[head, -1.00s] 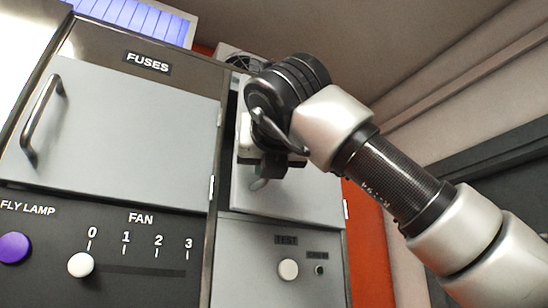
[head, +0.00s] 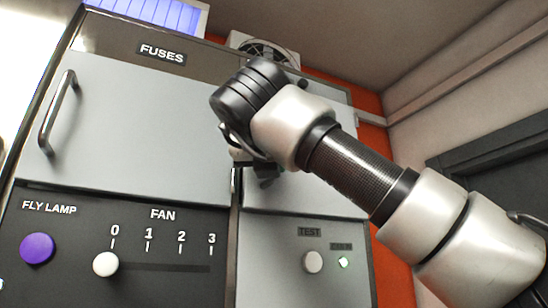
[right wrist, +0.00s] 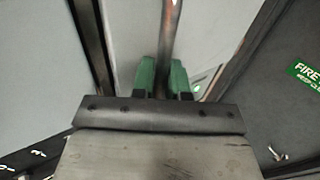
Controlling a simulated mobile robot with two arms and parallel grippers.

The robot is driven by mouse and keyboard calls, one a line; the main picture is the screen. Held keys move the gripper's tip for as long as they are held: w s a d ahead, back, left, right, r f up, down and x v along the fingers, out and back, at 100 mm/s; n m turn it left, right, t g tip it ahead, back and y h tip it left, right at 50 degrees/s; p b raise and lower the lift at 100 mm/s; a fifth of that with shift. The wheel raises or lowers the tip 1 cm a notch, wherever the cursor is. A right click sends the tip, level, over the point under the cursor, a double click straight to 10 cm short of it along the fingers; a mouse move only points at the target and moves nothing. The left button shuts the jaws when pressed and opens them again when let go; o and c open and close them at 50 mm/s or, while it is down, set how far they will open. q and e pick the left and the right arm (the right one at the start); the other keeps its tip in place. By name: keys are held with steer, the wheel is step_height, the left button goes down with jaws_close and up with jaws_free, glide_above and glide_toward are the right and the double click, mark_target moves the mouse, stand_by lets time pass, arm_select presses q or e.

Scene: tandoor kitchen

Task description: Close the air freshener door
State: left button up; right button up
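The air freshener door is the grey panel (head: 312,197) on the right of the cabinet in the head view, largely covered by my right arm. It looks flush with the cabinet front. My right gripper (head: 266,176) is in front of it, its fingers mostly hidden by the wrist. In the right wrist view, the green fingertips (right wrist: 163,80) stand close on both sides of the metal handle bar (right wrist: 169,38), with no clear gap, so they look shut on it. My left gripper is not in view.
Left of it is the fuses door (head: 140,120) with its own handle (head: 57,112). Below are a purple fly lamp button (head: 37,248), a fan slider (head: 105,264), a test button (head: 313,262) and a lit green lamp (head: 343,263). A fan (head: 263,47) sits on top.

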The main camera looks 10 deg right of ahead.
steer(key=o, duration=0.4)
steer(key=shift+w+a, duration=0.1)
steer(key=shift+w, duration=0.2)
steer(key=shift+c, duration=0.2)
steer(key=shift+f, duration=0.1)
steer(key=b+v, duration=0.4)
steer(key=v, duration=0.7)
